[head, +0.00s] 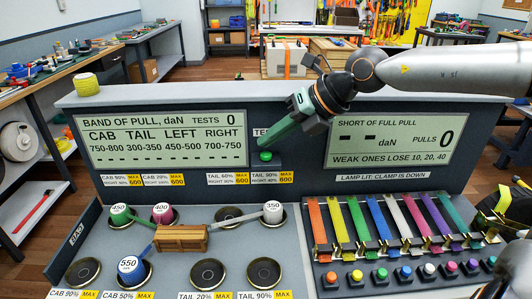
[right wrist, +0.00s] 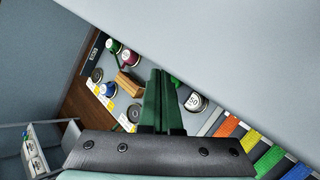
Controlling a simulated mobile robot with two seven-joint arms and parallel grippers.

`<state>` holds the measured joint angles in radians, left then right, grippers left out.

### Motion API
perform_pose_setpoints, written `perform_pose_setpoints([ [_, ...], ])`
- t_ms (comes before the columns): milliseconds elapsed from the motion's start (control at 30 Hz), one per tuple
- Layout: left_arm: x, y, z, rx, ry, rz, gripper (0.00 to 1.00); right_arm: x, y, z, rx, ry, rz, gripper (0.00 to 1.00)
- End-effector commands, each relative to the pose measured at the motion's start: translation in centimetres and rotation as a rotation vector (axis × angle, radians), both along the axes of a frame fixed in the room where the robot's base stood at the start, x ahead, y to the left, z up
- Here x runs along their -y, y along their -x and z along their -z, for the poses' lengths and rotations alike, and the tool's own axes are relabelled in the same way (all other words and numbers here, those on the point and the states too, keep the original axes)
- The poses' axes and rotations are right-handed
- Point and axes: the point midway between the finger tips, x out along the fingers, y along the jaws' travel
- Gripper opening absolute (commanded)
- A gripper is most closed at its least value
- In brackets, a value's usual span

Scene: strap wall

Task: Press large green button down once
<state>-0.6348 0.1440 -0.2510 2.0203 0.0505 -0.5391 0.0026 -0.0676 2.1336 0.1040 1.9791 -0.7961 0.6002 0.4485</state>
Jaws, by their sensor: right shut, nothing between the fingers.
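The large green button (head: 265,156) sits on a small dark ledge on the upright grey panel, between the two displays. My right gripper (head: 261,148) comes in from the upper right, its green fingers shut and empty. In the head view the fingertips appear just above the button; whether they touch it I cannot tell.
Displays stand at left (head: 160,138) and right (head: 388,139). The desk below holds weighted spools (head: 131,269), a wooden block (head: 180,239), coloured straps (head: 360,219) and a row of small coloured buttons (head: 381,274), one of them green.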

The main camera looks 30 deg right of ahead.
Motion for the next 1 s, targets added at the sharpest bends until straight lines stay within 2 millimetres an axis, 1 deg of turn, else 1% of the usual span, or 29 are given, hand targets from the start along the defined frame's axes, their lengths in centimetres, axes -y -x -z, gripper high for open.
perform_pose_setpoints([
  [467,0.0,-0.1,-0.1,0.003,0.001,0.000,0.50,0.0,0.0,0.0,0.000,0.000,0.000,0.00],
  [800,0.0,-0.2,0.9,0.006,0.001,0.000,0.50,0.0,0.0,0.9,0.000,0.001,-0.001,0.00],
  [1000,0.0,-0.2,0.8,0.006,0.001,0.000,0.50,0.0,0.0,0.8,0.000,0.001,-0.001,0.00],
])
